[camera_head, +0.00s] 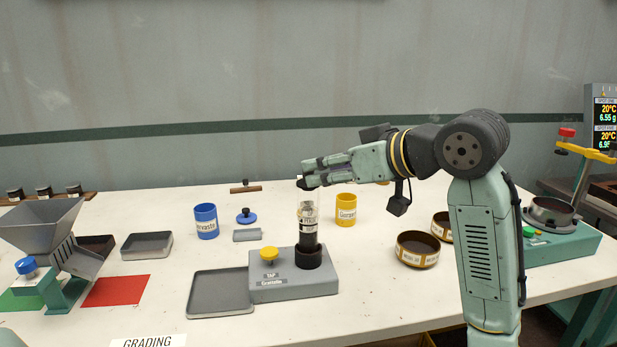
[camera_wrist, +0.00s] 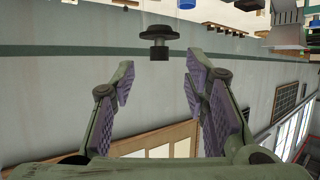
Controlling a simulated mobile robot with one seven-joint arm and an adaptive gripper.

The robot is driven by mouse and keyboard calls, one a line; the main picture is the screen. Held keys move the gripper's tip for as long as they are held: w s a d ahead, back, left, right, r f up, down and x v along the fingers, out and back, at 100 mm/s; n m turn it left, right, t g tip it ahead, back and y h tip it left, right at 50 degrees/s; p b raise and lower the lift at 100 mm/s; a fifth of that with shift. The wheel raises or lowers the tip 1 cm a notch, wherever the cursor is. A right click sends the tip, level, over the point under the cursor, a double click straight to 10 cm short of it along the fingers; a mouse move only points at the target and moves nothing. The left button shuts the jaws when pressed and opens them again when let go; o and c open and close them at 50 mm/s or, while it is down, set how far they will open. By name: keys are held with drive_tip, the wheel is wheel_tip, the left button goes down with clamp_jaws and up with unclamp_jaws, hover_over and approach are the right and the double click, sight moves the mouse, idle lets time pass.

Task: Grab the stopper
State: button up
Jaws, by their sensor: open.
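The black stopper (camera_head: 304,185), a wide disc with a knob, is at the top of the clear cylinder (camera_head: 307,210) on the grey tap device (camera_head: 293,284). The cylinder holds dark material and bears a label. In the wrist view, which is upside down, the stopper (camera_wrist: 158,34) shows its knob just beyond the fingertips, roughly centred between them. My gripper (camera_head: 308,172) reaches in from the right, level, close above the stopper. It is open and empty, with a clear gap between the purple pads (camera_wrist: 159,78).
A blue cup (camera_head: 206,221), a blue disc with a dark knob (camera_head: 246,216) and a yellow cup (camera_head: 346,210) stand behind the device. A grey tray (camera_head: 220,292) lies left of it. Round brown containers (camera_head: 417,249) stand to the right. A hopper (camera_head: 45,224) is far left.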

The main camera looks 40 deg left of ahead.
sight(301, 183)
drive_tip(key=x, duration=0.3)
drive_tip(key=shift+a+p, duration=0.15)
drive_tip(key=shift+p, duration=0.15)
drive_tip(key=shift+c, duration=0.5)
clamp_jaws()
